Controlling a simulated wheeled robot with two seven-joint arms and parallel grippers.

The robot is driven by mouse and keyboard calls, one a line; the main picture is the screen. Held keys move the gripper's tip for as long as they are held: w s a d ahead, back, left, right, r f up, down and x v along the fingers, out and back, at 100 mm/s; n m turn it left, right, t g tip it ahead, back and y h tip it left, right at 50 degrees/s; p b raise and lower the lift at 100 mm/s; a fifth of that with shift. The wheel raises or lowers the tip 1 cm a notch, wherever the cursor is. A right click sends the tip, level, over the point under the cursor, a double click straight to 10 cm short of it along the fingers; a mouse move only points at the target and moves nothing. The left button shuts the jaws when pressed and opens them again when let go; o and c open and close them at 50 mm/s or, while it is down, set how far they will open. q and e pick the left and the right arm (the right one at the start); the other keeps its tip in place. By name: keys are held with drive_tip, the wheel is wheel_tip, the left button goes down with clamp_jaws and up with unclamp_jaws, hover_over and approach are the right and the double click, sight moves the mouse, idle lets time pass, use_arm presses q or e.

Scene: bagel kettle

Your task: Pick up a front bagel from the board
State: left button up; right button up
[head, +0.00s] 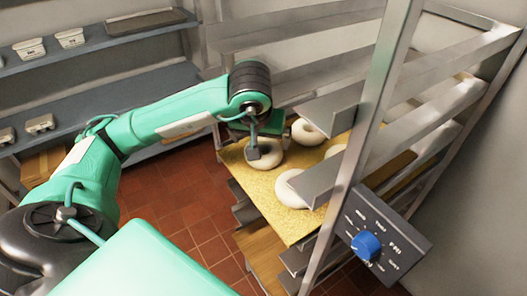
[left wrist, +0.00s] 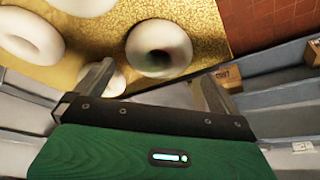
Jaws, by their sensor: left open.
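A yellow, crumb-covered board (head: 262,195) lies on the rack and holds several pale bagels. My left gripper (head: 258,148) is open above the front-left bagel (head: 268,161), near the board's left edge. In the left wrist view this bagel (left wrist: 158,62) lies beyond and roughly between the open fingers (left wrist: 153,76), with its dark hole showing. I cannot tell from the views whether a finger touches it. Another bagel (head: 307,131) lies behind it, and one nearer bagel (head: 290,192) is partly hidden by a rack shelf bracket. My right gripper is not in view.
A metal rack post (head: 365,130) and rails stand right of the board. A control box with a blue knob (head: 366,245) is fixed to the post. Shelves with small containers (head: 70,38) stand at the left. The red tiled floor (head: 180,190) is clear.

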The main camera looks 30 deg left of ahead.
sight(263, 147)
use_arm(q)
drive_tip(key=shift+w+f+p, duration=0.25)
drive_tip(key=shift+f+p, duration=0.1)
drive_tip(key=shift+f, duration=0.25)
drive_tip(key=p+x, duration=0.1)
drive_tip(key=x, duration=0.2)
drive_tip(key=shift+r, duration=0.1)
drive_tip(key=shift+w+a+f, duration=0.15)
drive_tip(key=shift+w+f, duration=0.2)
drive_tip(key=shift+f, duration=0.3)
drive_tip(key=c, duration=0.7)
